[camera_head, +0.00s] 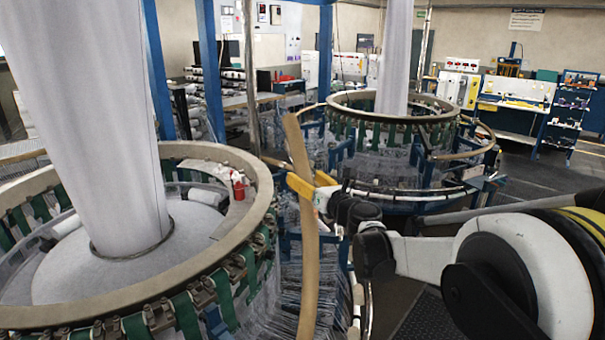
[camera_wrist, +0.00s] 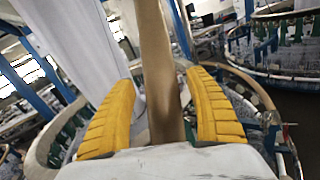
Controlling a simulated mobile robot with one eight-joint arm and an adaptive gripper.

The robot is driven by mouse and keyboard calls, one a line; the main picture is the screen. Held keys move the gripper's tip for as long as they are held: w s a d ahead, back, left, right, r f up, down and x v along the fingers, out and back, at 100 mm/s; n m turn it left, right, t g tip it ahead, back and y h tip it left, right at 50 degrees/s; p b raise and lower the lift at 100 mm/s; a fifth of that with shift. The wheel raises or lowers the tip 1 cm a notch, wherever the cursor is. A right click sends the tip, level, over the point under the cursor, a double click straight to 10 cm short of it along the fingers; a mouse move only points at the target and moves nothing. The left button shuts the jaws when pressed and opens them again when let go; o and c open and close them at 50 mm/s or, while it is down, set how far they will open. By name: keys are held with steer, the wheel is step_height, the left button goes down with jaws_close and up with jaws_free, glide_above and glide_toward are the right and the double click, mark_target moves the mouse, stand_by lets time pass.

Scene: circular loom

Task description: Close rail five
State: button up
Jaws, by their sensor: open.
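A tan, curved rail (camera_head: 302,240) stands swung up, nearly upright, in the middle of the head view, beside the near loom's ring. No number shows on it, so I cannot tell whether it is rail five. My gripper (camera_head: 311,184) is at the rail's middle, with yellow finger parts showing on both sides of it. In the wrist view the rail (camera_wrist: 157,50) runs between the two yellow fingers of my gripper (camera_wrist: 162,82). The fingers are open, with gaps visible beside the rail. The rail's lower end is hidden behind my wrist in that view.
The near circular loom (camera_head: 250,192) fills the left, with a white fabric column (camera_head: 90,110) rising from it and a small red bottle (camera_head: 237,184) on its ring. A second loom (camera_head: 440,113) stands behind. Blue posts (camera_head: 212,70) stand at the back. Open floor (camera_head: 545,180) lies right.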

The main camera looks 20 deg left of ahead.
steer(key=shift+x, duration=1.05)
steer(key=shift+c, duration=0.6)
jaws_close()
steer(key=shift+d, duration=0.1)
